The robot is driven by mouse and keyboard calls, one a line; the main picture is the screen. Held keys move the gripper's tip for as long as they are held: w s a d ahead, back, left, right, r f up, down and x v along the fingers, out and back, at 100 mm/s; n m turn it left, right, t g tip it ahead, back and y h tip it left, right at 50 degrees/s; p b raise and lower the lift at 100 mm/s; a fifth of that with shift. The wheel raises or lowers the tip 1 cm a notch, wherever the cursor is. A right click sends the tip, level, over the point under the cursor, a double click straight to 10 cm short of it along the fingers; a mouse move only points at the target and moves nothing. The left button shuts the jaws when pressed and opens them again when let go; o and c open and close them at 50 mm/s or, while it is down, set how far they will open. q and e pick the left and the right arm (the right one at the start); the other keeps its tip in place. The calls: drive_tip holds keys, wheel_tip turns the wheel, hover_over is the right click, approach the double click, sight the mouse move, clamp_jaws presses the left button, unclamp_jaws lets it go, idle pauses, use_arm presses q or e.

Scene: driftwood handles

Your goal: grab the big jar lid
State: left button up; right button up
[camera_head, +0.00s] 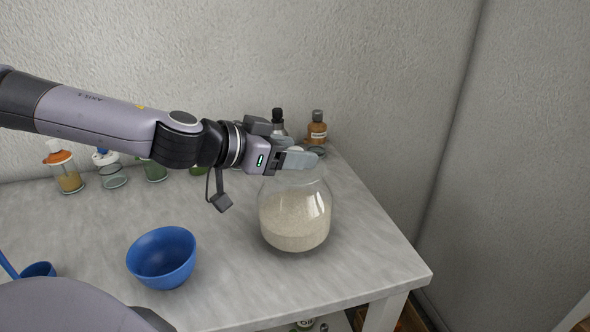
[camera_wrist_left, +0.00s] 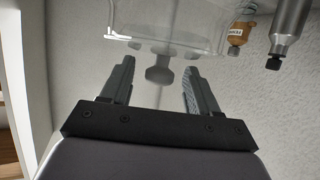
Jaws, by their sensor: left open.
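The big glass jar (camera_head: 295,217), part full of a pale grainy substance, stands upright near the table's right side. In the head view my left gripper (camera_head: 300,159) is at the jar's top and covers most of the lid. In the left wrist view the clear jar (camera_wrist_left: 170,18) is at the top, and the lid's round knob (camera_wrist_left: 158,76) shows between the spread fingers of the left gripper (camera_wrist_left: 157,72). The fingers are open, one on each side of the knob, with a gap on both sides. My right gripper is not in view.
A blue bowl (camera_head: 162,257) stands left of the jar, with a blue ladle (camera_head: 38,269) at the far left. Small jars, one orange-lidded (camera_head: 61,167), and a brown bottle (camera_head: 317,128) line the wall. The marble table (camera_head: 365,270) is clear right of the jar.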

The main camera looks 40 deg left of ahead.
use_arm(q)
drive_tip(key=shift+w+d+f, duration=0.2)
drive_tip(key=shift+w, duration=0.2)
drive_tip(key=c, duration=1)
drive_tip(key=shift+r, duration=0.1)
